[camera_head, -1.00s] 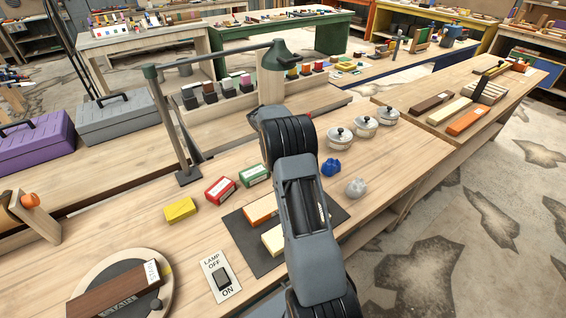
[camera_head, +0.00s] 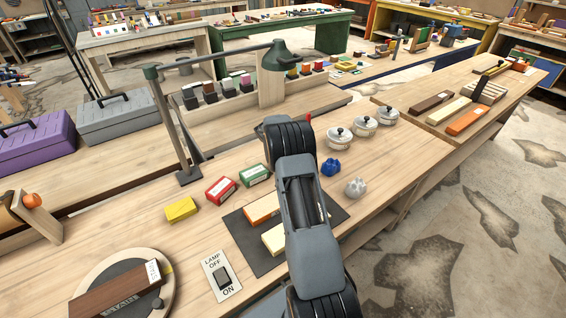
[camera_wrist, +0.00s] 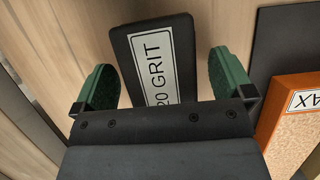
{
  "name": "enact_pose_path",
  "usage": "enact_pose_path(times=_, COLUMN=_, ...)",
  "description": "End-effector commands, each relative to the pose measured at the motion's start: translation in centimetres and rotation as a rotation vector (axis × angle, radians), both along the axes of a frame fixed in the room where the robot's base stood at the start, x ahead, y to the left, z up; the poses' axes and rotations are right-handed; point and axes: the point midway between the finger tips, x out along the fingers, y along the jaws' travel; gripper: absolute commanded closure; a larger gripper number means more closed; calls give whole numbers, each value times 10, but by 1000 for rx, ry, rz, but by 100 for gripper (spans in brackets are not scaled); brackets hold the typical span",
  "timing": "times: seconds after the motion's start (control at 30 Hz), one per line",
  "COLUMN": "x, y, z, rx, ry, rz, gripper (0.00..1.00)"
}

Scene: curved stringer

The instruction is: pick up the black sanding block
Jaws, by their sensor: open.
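The black sanding block (camera_wrist: 158,62) lies on the wooden bench in the wrist view, with a white label reading "20 GRIT", its start cut off. My gripper (camera_wrist: 165,78) is open, with one green finger left of the block and the other right of it. Gaps show between the block and both fingers. The block's near end is hidden behind the gripper body. In the head view my arm covers the block and the fingers.
Red (camera_head: 220,190), green (camera_head: 255,175) and yellow (camera_head: 180,208) blocks sit left of my arm. A lamp (camera_head: 280,55) arches behind. Lidded pots (camera_head: 340,142) stand right.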

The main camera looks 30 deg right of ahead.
Motion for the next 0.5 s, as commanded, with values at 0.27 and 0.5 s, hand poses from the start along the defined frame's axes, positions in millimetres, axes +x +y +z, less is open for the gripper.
enact_pose_path(times=0.27, x=0, y=0, z=-2, rx=0, ry=0, rz=0, gripper=1)
enact_pose_path(times=0.5, x=0, y=0, z=-4, rx=0, ry=-1, rz=0, gripper=1)
